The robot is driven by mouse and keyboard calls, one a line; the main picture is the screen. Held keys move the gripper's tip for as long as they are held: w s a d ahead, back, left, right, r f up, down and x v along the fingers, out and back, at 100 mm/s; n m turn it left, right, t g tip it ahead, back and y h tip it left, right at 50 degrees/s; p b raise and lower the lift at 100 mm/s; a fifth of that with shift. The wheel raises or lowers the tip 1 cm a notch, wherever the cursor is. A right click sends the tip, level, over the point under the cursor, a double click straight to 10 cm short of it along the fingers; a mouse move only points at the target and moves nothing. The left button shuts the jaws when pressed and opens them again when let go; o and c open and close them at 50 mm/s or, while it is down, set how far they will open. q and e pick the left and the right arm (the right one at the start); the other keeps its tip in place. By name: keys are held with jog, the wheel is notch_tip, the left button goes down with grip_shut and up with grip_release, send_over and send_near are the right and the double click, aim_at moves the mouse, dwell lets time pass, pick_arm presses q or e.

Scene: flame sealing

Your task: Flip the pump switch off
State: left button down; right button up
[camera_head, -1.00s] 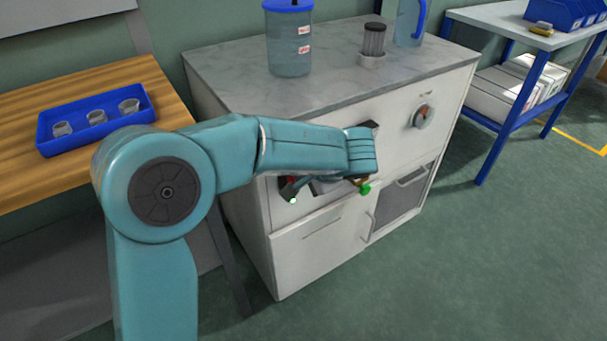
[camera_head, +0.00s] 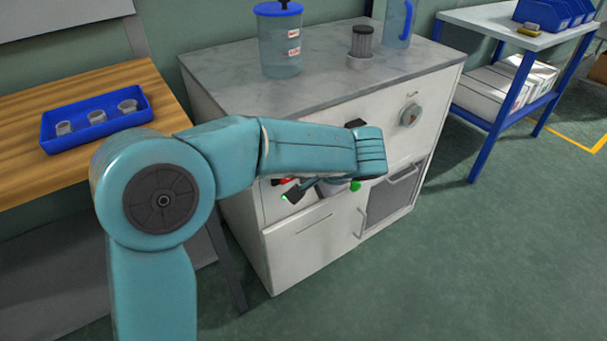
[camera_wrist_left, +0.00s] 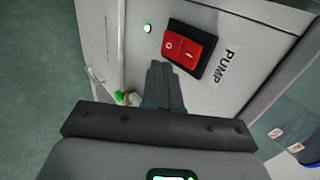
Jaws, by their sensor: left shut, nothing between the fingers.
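The pump switch (camera_wrist_left: 190,47) is a red rocker with white marks in a black frame on the white cabinet front. It also shows as a small red patch in the head view (camera_head: 284,181). I cannot tell which side is pressed. A "PUMP" label (camera_wrist_left: 222,68) is beside it, and a green lamp (camera_wrist_left: 147,28) beside it is lit. My left gripper (camera_wrist_left: 160,66) is shut and empty. Its tips are close beside the switch's marked "O" end in the wrist view; I cannot tell whether they touch. My right gripper is not in view.
The cabinet (camera_head: 300,250) also carries a round dial (camera_head: 409,115) and a green knob (camera_head: 355,186). A blue-lidded jar (camera_head: 280,45) and a filter-like cylinder (camera_head: 361,42) stand on top. A wooden table with a blue tray (camera_head: 50,143) is at left.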

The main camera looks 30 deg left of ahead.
pick_arm(q)
jog(key=p+v, duration=0.2)
jog(key=v, duration=0.6)
jog(key=shift+a+r, duration=0.25)
jog(key=shift+a, duration=0.1)
